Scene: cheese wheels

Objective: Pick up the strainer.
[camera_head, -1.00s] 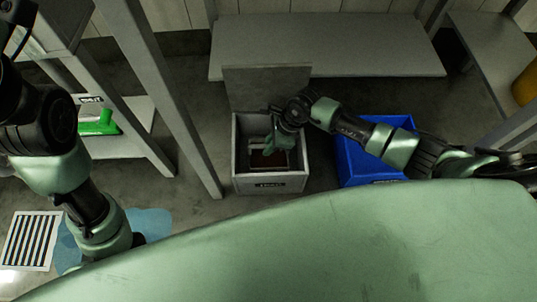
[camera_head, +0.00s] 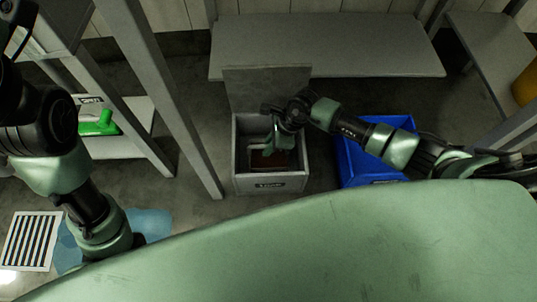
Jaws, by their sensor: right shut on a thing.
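My right gripper (camera_head: 281,145) reaches down inside an open grey box (camera_head: 270,183) on the floor, near the middle of the view. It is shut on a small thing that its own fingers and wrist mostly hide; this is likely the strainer. A reddish-brown patch with a pale rim (camera_head: 270,160) shows low in the box, just below the fingers. I cannot tell the strainer's outline apart from it. My left arm comes in from the left and passes behind my green body, so its gripper is hidden.
A blue bin (camera_head: 357,165) stands right of the box, under my right arm. A grey bench (camera_head: 325,45) lies behind. A shelf post (camera_head: 165,90) rises to the left, by a shelf with a green-handled thing (camera_head: 100,124). A floor grate (camera_head: 32,241) and blue puddle (camera_head: 150,222) are at left.

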